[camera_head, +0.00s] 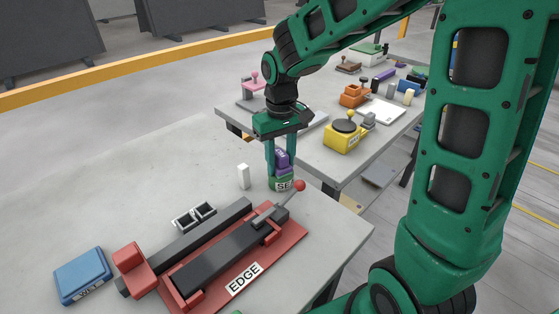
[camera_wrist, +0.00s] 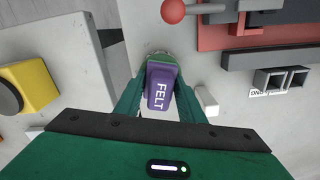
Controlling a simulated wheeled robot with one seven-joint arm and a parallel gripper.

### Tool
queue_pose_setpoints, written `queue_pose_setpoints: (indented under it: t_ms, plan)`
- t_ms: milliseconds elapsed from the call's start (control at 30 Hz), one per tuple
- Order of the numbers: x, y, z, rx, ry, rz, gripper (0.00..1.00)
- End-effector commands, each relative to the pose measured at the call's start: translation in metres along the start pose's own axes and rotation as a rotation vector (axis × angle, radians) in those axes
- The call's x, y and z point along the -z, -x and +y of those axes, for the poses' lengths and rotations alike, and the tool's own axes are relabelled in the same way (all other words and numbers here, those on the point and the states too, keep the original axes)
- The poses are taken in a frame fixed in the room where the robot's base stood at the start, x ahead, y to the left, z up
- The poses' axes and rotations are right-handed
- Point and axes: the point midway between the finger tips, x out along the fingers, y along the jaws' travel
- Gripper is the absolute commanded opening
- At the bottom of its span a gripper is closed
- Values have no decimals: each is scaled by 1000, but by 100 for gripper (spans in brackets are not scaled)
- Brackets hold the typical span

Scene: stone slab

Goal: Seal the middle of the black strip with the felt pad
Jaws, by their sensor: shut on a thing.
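My gripper (camera_head: 281,166) is shut on the purple felt pad (camera_head: 282,158), labelled FELT in the wrist view (camera_wrist: 160,88). The pad is upright above a round green pot (camera_head: 281,184) with a partly visible label starting "SE". The pad's lower end is at the pot's top; I cannot tell whether it touches inside. A wide black piece (camera_head: 222,256) lies clamped in a red fixture (camera_head: 292,238) labelled EDGE, left of and nearer than the pot. A longer black bar (camera_head: 200,236) runs along its far side. I cannot tell which is the strip.
A red-knobbed lever (camera_head: 299,186) sticks up close to the pot. A white block (camera_head: 244,176) and a black two-celled holder (camera_head: 194,215) stand nearby. A blue WET box (camera_head: 82,275) is at the left. A second table behind holds a yellow box (camera_head: 342,137). The slab's far left is clear.

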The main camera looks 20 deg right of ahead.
Motion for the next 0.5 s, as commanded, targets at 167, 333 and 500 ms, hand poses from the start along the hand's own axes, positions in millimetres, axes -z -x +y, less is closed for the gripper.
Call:
queue_pose_setpoints:
  t_ms: [167, 333, 500]
  plan:
    - [-1, 2, 0, 0, 0, -3, 18]
    - [0, 14, 0, 0, 0, 0, 18]
    - [0, 26, 0, 0, 0, 0, 18]
